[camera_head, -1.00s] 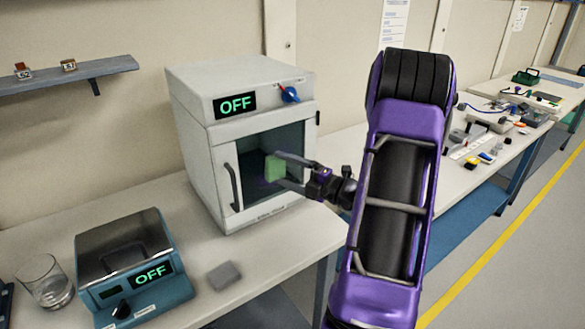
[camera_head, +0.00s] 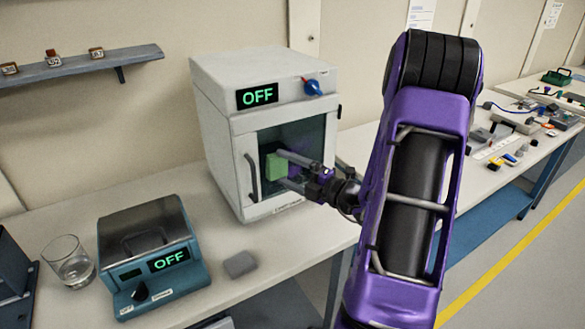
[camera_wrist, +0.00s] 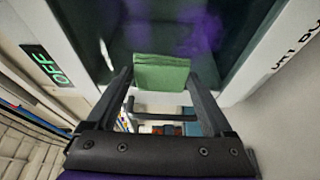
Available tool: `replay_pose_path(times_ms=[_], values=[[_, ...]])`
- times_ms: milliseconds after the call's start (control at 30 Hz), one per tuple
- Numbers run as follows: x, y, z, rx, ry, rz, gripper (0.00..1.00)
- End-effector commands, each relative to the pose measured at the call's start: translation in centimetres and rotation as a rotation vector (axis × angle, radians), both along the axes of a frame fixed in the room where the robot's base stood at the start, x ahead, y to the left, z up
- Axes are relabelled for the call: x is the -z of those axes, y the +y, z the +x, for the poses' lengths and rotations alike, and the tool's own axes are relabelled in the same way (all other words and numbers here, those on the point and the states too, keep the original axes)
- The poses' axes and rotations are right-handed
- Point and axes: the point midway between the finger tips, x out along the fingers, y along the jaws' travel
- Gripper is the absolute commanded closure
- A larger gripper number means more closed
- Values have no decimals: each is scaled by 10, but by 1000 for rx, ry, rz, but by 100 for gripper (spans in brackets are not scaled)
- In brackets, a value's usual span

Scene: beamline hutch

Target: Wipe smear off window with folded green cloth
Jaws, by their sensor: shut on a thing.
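My gripper (camera_head: 283,172) is shut on the folded green cloth (camera_head: 273,165), in front of the dark window (camera_head: 307,142) of the white oven-like cabinet (camera_head: 222,128). In the wrist view the cloth (camera_wrist: 162,72) sits between the two fingers, against or very close to the window glass (camera_wrist: 130,30); I cannot tell for certain if it touches. A purple patch (camera_wrist: 200,35) shows on the glass beyond the cloth; I cannot tell whether it is the smear or a reflection of my purple arm. The cabinet's display reads OFF.
A teal device (camera_head: 150,262) reading OFF, a glass beaker (camera_head: 68,262) and a grey block (camera_head: 240,264) stand on the bench at left and front. The cabinet's handle (camera_head: 251,178) is left of the window. A shelf (camera_head: 85,71) with small labelled items hangs on the wall.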

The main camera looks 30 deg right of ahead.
Motion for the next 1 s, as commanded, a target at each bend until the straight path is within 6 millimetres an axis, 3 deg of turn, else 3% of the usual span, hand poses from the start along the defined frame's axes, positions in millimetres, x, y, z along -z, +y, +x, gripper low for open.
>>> replay_pose_path(times_ms=[300,467,1000], values=[[-24,3,0,-9,-9,-1,66],[-26,0,0,-7,-8,0,66],[-24,-40,-3,-4,-5,0,66]])
